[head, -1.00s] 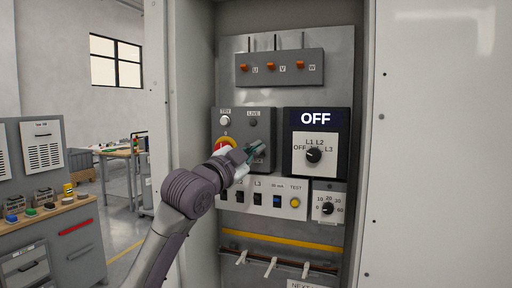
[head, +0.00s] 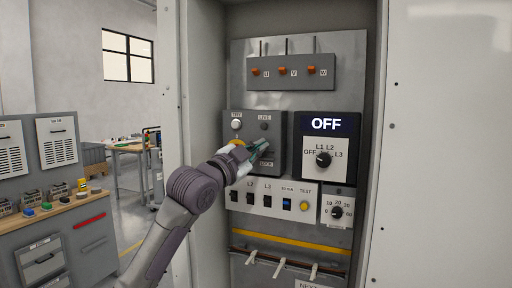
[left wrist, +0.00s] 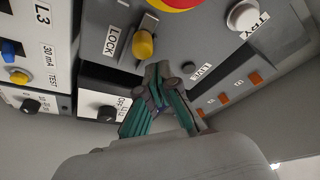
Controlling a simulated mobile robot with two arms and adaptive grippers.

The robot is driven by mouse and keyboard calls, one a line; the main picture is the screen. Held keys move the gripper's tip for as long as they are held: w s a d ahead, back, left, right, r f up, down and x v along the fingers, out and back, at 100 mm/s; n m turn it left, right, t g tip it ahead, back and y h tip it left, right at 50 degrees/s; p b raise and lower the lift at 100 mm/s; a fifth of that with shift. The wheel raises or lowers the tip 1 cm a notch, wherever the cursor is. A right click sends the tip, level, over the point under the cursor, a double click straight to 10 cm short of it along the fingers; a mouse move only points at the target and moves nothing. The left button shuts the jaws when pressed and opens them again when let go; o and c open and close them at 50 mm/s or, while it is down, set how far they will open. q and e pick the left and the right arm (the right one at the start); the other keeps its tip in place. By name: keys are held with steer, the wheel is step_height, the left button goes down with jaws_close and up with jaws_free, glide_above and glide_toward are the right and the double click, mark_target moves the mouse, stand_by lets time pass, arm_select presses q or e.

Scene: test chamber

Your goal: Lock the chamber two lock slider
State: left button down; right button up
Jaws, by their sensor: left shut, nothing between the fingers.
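The lock slider shows in the left wrist view as a yellow knob (left wrist: 144,44) on a metal strip beside the LOCK label (left wrist: 112,40). My left gripper (left wrist: 160,76) is shut and empty, with its fingertips close beside the knob; I cannot tell whether they touch. In the head view my left gripper (head: 263,146) is in front of the grey control box (head: 275,133), above its LOCK label (head: 266,163), and hides the knob. My right gripper is not in view.
Left of the fingers a red button with a yellow ring (head: 238,143) is mostly hidden. The OFF display (head: 326,124) and rotary knob (head: 323,159) are on the right. A switch row (head: 270,200) lies below. The cabinet's side walls flank the panel.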

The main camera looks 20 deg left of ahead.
arm_select(q)
steer(key=shift+d+r+p, duration=0.5)
steer(key=shift+d+r, duration=0.05)
steer(key=shift+r, duration=0.35)
steer(key=b+v, duration=0.5)
steer(key=v, duration=0.5)
steer(key=shift+s+d+f, duration=0.15)
steer(key=shift+d+f, duration=0.05)
steer(key=shift+d, duration=0.1)
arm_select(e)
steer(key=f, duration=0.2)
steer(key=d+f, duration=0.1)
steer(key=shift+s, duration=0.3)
arm_select(q)
steer(key=shift+d, duration=0.1)
